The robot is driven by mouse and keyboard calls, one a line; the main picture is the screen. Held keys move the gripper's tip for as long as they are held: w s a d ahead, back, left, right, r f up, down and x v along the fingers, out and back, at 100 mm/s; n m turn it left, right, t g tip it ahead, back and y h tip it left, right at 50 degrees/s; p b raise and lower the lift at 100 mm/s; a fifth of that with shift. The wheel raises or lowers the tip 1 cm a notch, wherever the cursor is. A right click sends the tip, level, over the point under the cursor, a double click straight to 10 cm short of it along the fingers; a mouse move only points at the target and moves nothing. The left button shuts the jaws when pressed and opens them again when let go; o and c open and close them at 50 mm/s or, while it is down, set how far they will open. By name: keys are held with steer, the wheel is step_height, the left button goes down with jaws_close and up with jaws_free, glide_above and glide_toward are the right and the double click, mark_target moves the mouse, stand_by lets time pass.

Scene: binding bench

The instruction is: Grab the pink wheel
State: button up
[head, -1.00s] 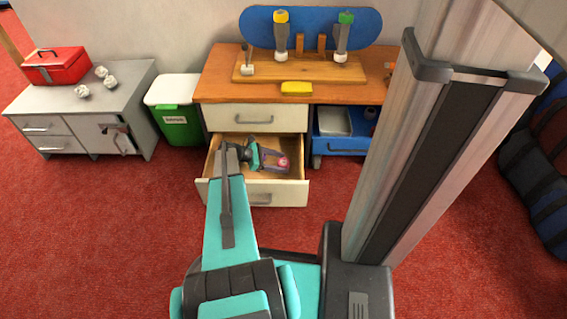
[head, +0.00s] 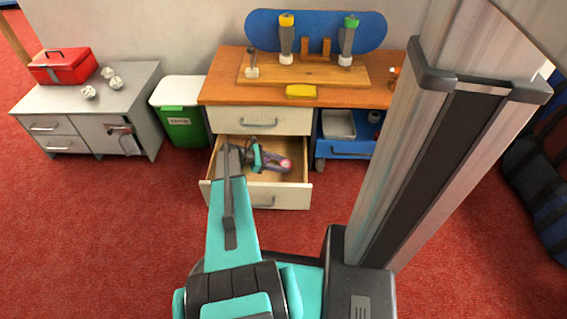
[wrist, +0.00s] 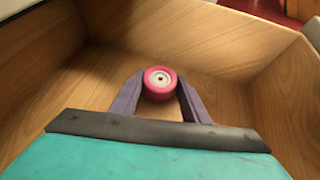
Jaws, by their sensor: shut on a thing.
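The pink wheel (wrist: 161,82) is between the two purple-grey fingers of my gripper (wrist: 160,98) in the wrist view. It is round, with a pale hub and a dark centre hole facing the camera. My gripper is shut on it. In the head view, my gripper (head: 286,165) is inside the open drawer (head: 284,197) of the bench, toward its right side.
The drawer's wooden walls (wrist: 245,55) surround my gripper. The orange bench top (head: 225,92) is above, with a yellow block (head: 301,91) near its front edge. A green bin (head: 183,127) stands left, a blue cart (head: 342,148) right. Red carpet lies in front.

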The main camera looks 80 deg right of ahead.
steer(key=p+v, duration=0.5)
steer(key=v, duration=0.9)
steer(key=shift+r, duration=0.1)
steer(key=shift+c, duration=0.2)
steer(key=shift+w+a+r, duration=0.15)
steer(key=shift+w+r, duration=0.05)
steer(key=shift+w, duration=0.35)
